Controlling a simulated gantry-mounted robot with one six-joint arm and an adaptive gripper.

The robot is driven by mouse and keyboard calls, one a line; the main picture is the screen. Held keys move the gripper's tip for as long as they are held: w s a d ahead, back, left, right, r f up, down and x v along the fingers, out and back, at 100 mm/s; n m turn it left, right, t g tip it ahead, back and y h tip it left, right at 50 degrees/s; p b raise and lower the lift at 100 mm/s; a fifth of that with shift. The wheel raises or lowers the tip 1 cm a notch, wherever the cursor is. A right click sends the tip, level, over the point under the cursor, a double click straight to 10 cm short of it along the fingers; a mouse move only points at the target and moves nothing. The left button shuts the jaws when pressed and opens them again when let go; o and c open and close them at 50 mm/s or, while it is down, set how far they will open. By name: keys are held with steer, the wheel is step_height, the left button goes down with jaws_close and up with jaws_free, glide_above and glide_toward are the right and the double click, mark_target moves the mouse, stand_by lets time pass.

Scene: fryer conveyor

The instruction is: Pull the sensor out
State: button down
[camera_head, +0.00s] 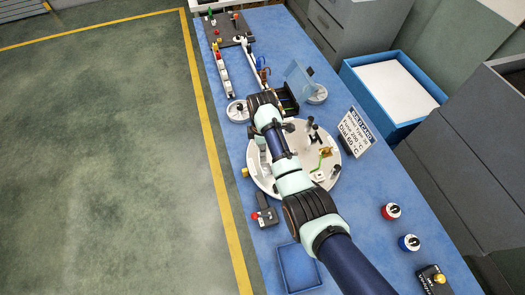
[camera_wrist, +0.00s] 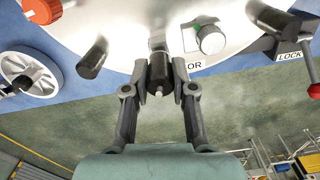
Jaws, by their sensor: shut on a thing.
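In the wrist view the sensor (camera_wrist: 159,72) is a dark cylinder with a small pale tip. It is joined to a light metal block at the edge of the white round plate (camera_wrist: 125,22). My gripper (camera_wrist: 160,68) is shut on the sensor, one finger on each side. A label ending in "SOR" is beside it, partly hidden by a finger. In the head view the white plate (camera_head: 262,178) lies on the blue table, and my arm covers the sensor and my fingers.
In the wrist view a grey knob (camera_wrist: 210,40), dark pegs and a "LOCK" label (camera_wrist: 290,56) are near my fingers. In the head view a sign (camera_head: 356,131) stands right of the plate, and a blue tray (camera_head: 298,268) lies at the table's front.

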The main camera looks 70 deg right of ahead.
steer(key=shift+r, duration=0.1)
steer(key=shift+r+p, duration=1.4)
steer(key=shift+p, duration=0.1)
step_height(320, 180, up, 3)
steer(key=p, duration=0.3)
steer(key=shift+r, duration=0.1)
